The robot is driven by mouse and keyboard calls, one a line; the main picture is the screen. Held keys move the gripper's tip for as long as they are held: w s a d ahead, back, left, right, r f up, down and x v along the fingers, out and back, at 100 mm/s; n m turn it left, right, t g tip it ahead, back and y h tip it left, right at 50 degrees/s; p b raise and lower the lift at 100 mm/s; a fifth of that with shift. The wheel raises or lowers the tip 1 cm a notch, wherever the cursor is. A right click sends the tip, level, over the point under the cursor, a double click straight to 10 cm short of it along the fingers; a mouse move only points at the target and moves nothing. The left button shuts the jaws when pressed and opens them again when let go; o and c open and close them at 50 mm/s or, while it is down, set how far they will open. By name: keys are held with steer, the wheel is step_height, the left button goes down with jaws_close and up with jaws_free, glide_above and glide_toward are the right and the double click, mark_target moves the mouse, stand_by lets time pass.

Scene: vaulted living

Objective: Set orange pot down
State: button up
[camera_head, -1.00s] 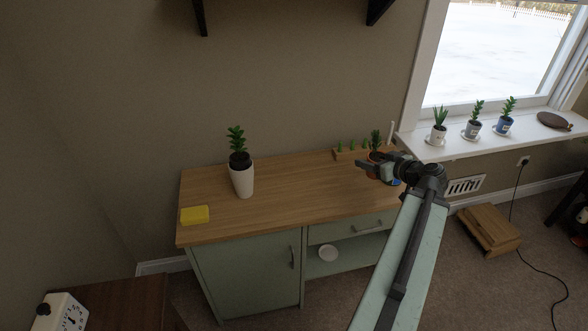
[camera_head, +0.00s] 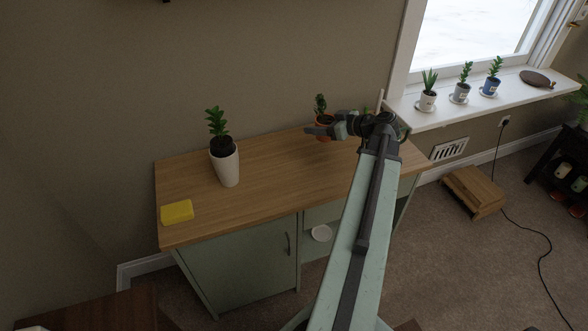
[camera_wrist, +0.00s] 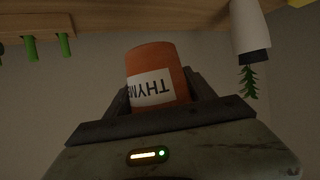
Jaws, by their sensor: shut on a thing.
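My gripper (camera_head: 322,131) is shut on the orange pot (camera_head: 323,137) near the back edge of the wooden cabinet top (camera_head: 270,175). A green plant stands upright out of the pot. The wrist view is upside down and shows the orange pot (camera_wrist: 158,60) between my two fingers, with a white label reading "THYM" and the rest cut off. I cannot tell whether the pot's base touches the wood. A tall white pot (camera_head: 225,168) with a plant stands to the left on the top.
A yellow sponge-like block (camera_head: 177,211) lies at the top's front left. The wood between the white pot and my gripper is clear. Several green pegs (camera_wrist: 63,45) show in the wrist view. Potted plants (camera_head: 427,100) stand on the windowsill (camera_head: 450,108).

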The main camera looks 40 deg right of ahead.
steer(key=w+a+f+n+y+b, duration=0.1)
steer(key=f+b, duration=0.3)
steer(key=w+f+y+b, duration=0.1)
steer(key=f+b, duration=0.3)
steer(key=f, duration=0.1)
steer(key=a+f+n+y+b, duration=0.1)
steer(key=f+b, duration=0.3)
steer(key=f, duration=0.1)
steer(key=shift+w+a+n+g, duration=0.3)
steer(key=shift+w, duration=0.1)
steer(key=o, duration=1.8)
steer(key=shift+r, duration=0.1)
steer(key=shift+r, duration=0.1)
steer(key=p+v, duration=0.1)
steer(key=v, duration=0.2)
steer(key=p+v, duration=0.2)
steer(key=v, duration=0.2)
steer(key=p+v, duration=0.2)
steer(key=v, duration=0.2)
steer(key=shift+s+r, duration=0.1)
steer(key=shift+r, duration=0.25)
steer(key=shift+s+d, duration=0.2)
steer(key=shift+s, duration=0.15)
